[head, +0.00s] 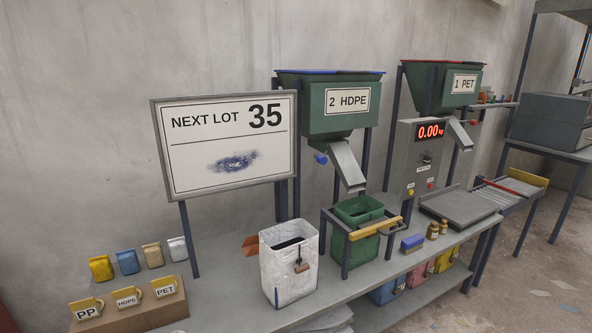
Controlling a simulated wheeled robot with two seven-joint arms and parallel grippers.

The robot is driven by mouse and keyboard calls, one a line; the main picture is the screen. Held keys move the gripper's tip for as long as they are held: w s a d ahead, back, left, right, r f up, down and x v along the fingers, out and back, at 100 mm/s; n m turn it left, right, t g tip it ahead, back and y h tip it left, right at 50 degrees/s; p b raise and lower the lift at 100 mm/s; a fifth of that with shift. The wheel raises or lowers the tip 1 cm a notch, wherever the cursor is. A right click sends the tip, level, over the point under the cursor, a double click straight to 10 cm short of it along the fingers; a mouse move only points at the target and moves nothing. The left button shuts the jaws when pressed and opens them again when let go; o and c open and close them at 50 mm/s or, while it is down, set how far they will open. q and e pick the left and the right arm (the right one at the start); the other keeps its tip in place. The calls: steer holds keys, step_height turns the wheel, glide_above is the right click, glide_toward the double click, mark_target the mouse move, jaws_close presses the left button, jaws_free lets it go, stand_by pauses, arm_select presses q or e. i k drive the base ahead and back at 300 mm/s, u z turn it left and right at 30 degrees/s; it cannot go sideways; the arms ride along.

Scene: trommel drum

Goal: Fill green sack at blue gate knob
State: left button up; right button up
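The green sack (362,250) stands open-topped inside a dark metal frame with a yellow bar (376,229) across its front. It is below the grey chute (345,165) of the green hopper labelled "2 HDPE" (325,120). The blue gate knob (321,159) sticks out to the left of that chute's upper end. No material shows falling from the chute. The sack's opening shows green inner walls, and I cannot tell how much is in it. Neither of my grippers is in view.
A white sack (285,275) stands left of the frame on the grey bench. A "NEXT LOT 35" board (228,140) stands behind. Right are a scale display reading 0.00 (430,131), a "1 PET" hopper (440,92) with red knob (474,123), and a roller conveyor (505,190).

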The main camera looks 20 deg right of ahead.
mark_target(321, 158)
steer(key=u, duration=0.4)
steer(key=k, duration=0.95)
steer(key=z, duration=0.2)
steer(key=i, duration=0.55)
steer(key=z, duration=0.75)
steer(key=i, duration=0.8)
steer(key=u, duration=0.3)
